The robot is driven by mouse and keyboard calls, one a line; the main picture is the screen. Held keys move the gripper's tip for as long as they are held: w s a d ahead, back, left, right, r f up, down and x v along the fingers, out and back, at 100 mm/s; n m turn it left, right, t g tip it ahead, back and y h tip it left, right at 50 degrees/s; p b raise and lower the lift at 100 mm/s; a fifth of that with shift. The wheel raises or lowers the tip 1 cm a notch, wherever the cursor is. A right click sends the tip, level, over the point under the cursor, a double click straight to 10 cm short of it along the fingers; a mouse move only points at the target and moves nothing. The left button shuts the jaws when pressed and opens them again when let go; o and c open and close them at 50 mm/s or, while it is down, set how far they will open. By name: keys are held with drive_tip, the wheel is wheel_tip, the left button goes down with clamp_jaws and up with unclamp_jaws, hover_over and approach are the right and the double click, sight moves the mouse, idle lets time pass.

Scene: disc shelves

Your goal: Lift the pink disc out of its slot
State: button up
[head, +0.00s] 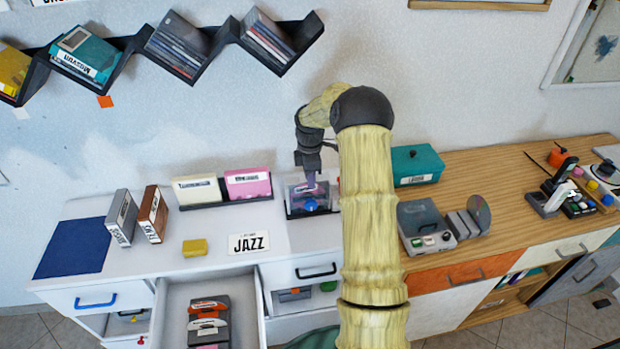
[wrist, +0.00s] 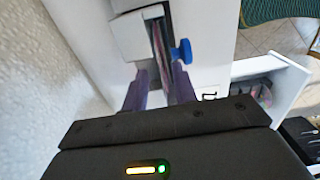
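My gripper (wrist: 160,80) reaches down from my arm at the middle of the back counter, over a small grey holder (head: 293,206) with a blue knob (head: 310,204). In the wrist view its two purple fingers stand apart, one on each side of a thin pinkish upright edge (wrist: 162,60) in a narrow slot. This edge may be the pink disc; its face is hidden from that angle. The blue knob also shows in the wrist view (wrist: 182,52), just right of the slot. In the head view my gripper covers part of the holder.
A pink case (head: 248,183) and a cream case (head: 196,190) stand in a black rack left of the holder. A teal box (head: 416,165) stands to the right. An open drawer (head: 250,318) with cases juts out in front. A JAZZ card (head: 249,243) lies on the counter.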

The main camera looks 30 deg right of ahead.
drive_tip(key=shift+f, duration=0.6)
clamp_jaws()
drive_tip(key=shift+r, duration=0.15)
wheel_tip(320, 180, up, 13)
drive_tip(key=p, duration=1)
drive_tip(key=shift+r+p, duration=0.15)
drive_tip(key=shift+p, duration=0.15)
idle(0.8)
